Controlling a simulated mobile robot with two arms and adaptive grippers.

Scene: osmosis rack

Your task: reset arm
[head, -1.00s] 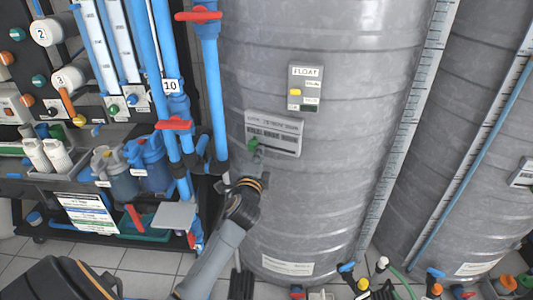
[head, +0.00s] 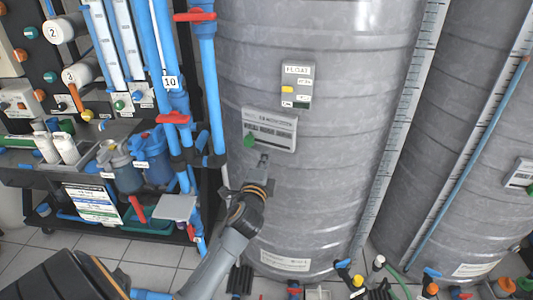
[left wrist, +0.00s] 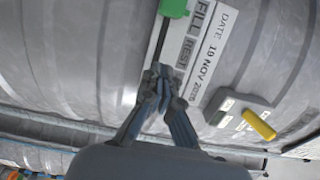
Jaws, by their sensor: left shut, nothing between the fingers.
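My left gripper (head: 263,160) is shut and empty in front of the large grey ribbed tank, just below a label panel (head: 282,131). A green slider knob (head: 249,140) sits at the panel's lower left, a little apart from the fingertips. In the left wrist view the closed fingertips (left wrist: 160,78) are close to the panel (left wrist: 212,36), which reads FILL, REST and a date. The green knob (left wrist: 174,8) is at the top there, clear of the fingers. My right gripper is in neither view.
A FLOAT box (head: 298,72) with a yellow switch is above the panel; the switch (left wrist: 259,125) also shows in the wrist view. Blue pipes with red valve handles (head: 174,118) and a bottle rack stand left. Small valves (head: 342,264) and hoses lie at the tank's foot.

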